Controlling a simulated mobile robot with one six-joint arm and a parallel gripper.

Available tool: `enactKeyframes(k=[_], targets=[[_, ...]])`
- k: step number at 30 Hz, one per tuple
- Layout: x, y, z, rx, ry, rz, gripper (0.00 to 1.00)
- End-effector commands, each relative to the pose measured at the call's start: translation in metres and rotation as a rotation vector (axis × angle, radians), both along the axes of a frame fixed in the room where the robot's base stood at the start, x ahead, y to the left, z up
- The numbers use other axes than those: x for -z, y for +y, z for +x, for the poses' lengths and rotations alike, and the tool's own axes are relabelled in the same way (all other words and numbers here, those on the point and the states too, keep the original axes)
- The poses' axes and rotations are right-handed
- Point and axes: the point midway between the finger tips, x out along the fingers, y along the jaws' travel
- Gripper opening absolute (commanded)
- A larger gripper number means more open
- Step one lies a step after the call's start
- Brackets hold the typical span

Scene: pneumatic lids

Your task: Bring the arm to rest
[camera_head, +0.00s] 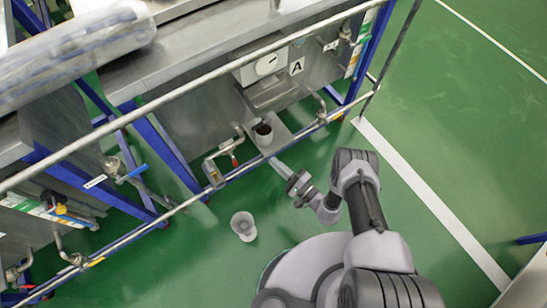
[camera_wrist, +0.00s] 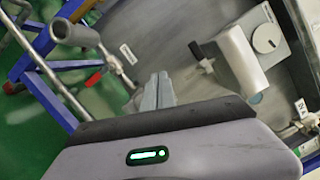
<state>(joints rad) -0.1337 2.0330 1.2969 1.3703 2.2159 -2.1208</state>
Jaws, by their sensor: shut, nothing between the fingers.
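My gripper (camera_head: 279,166) reaches from my arm towards the metal tank (camera_head: 190,125), with its fingers together and nothing between them. A white panel with a round dial (camera_wrist: 266,38) is to the right of the fingers.
A long metal rail (camera_head: 190,88) crosses in front of the tanks. A pale bucket (camera_head: 243,226) stands on the green floor (camera_head: 430,90) left of my arm. Pipes with valves (camera_head: 222,160) stick out below the tank.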

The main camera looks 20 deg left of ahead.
Motion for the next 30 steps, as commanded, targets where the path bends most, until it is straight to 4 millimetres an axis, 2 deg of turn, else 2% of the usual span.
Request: enactKeyframes(k=[10,11,13,14,17,18,20,21,24,27,30], targets=[[-0.001,0.001,0.001,-0.003,-0.001,0.001,0.00],[-0.005,0.002,0.004,-0.010,-0.002,0.002,0.00],[-0.028,0.009,0.017,-0.061,-0.007,0.013,0.00],[-0.046,0.014,0.026,-0.100,-0.009,0.018,0.00],[-0.130,0.031,0.053,-0.287,-0.009,0.007,0.00],[-0.168,0.035,0.057,-0.371,-0.002,-0.017,0.00],[-0.222,0.036,0.056,-0.490,0.006,-0.076,0.00],[-0.257,0.033,0.052,-0.561,0.012,-0.130,0.00],[-0.335,0.016,0.028,-0.694,0.029,-0.314,0.00],[-0.396,-0.014,-0.007,-0.748,0.046,-0.548,0.00],[-0.440,-0.053,-0.046,-0.713,0.056,-0.806,0.00]])
